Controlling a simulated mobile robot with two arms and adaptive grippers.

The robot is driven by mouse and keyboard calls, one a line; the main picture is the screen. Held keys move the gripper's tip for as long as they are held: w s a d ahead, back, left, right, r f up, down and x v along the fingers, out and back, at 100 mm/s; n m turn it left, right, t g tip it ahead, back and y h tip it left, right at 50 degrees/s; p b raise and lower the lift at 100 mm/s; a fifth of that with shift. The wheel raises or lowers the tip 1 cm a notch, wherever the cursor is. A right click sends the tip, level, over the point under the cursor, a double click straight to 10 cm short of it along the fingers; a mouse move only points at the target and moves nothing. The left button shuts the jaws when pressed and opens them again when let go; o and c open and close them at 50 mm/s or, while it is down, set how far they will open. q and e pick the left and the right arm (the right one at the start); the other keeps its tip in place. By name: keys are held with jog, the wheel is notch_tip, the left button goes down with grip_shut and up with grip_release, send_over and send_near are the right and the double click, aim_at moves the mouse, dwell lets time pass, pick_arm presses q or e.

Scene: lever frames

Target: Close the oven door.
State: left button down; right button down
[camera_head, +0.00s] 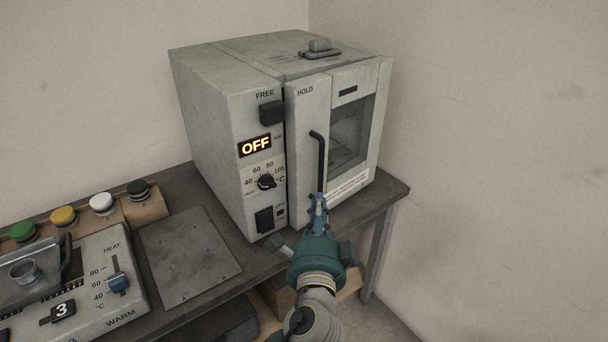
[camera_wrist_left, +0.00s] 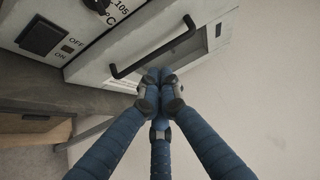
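The grey oven (camera_head: 222,130) stands on a dark table against the wall. Its door (camera_head: 306,130) faces right and looks slightly ajar, with a dark gap along its left edge. The door has a window and a black bar handle (camera_head: 320,155), which also shows in the left wrist view (camera_wrist_left: 152,52). My left gripper (camera_head: 319,202) is in front of the door, near the handle's lower end. In the wrist view its blue fingers (camera_wrist_left: 160,78) are drawn together at the tips, beside the handle and not around it. Whether the tips touch the door is unclear. My right gripper is not in view.
The display (camera_head: 255,146) reads OFF, above a temperature knob (camera_head: 266,181). A flat metal plate (camera_head: 188,256) lies left of the oven. A heater unit with a slider (camera_head: 118,282) and several coloured buttons (camera_head: 63,217) are further left. The wall is close on the right.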

aim_at(293, 165)
pick_arm(q)
jog(key=w, duration=0.3)
jog(key=w+p, duration=0.1)
jog(key=w, duration=0.5)
jog(key=shift+d+r+p, duration=0.1)
jog(key=shift+d+p, duration=0.15)
jog(key=shift+p, duration=0.15)
jog(key=w+a, duration=0.1)
jog(key=w+a+p, duration=0.1)
jog(key=w, duration=0.1)
jog(key=shift+a+f, duration=0.2)
jog(key=shift+a, duration=0.2)
jog(key=shift+d, duration=0.1)
jog(key=w+a, duration=0.3)
jog(key=shift+a+b, duration=0.25)
jog(key=shift+b, duration=0.05)
jog(key=shift+a+r, duration=0.1)
jog(key=shift+r, duration=0.05)
